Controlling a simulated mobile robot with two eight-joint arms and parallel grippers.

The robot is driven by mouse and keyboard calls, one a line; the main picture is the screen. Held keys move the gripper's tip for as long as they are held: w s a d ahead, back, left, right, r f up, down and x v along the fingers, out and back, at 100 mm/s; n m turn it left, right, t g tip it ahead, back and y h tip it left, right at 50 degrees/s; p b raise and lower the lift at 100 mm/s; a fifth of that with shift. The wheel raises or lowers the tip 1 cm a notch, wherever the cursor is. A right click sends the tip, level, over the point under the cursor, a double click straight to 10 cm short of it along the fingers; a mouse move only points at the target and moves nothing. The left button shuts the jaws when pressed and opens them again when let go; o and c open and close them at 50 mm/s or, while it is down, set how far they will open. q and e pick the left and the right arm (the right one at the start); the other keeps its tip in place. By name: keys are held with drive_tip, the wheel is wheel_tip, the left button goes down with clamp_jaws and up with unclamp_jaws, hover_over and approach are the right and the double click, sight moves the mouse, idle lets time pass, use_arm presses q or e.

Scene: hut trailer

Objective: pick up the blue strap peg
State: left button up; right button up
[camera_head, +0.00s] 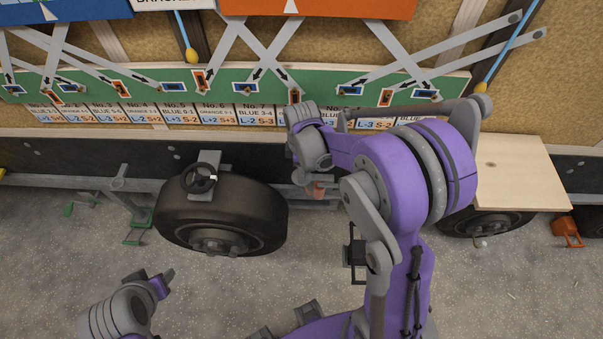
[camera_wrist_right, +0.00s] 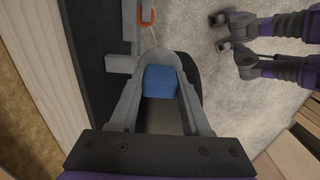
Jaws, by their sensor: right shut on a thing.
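My right gripper (camera_wrist_right: 160,56) is shut on a blue block-like piece, the blue strap peg (camera_wrist_right: 160,82), which sits between its grey fingers in the right wrist view. Only the peg's blue face shows; the rest is hidden. In the head view my right wrist is bent down in front of the trailer side, and the peg is hidden there. My left gripper (camera_head: 152,278) is low at the left in the head view, well away from the peg, and its finger opening is unclear.
A green board (camera_head: 215,91) with blue and orange slots and grey straps runs along the trailer wall above. A black wheel (camera_head: 222,211) stands left of my right arm. A wooden board (camera_head: 512,172) juts out at the right. An orange hook (camera_wrist_right: 148,16) is beyond my fingertips.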

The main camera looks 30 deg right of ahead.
clamp_jaws()
drive_tip(key=shift+r, duration=0.15)
wheel_tip(320, 180, up, 10)
drive_tip(key=shift+f+p, duration=0.1)
drive_tip(key=shift+p, duration=0.25)
idle(0.5)
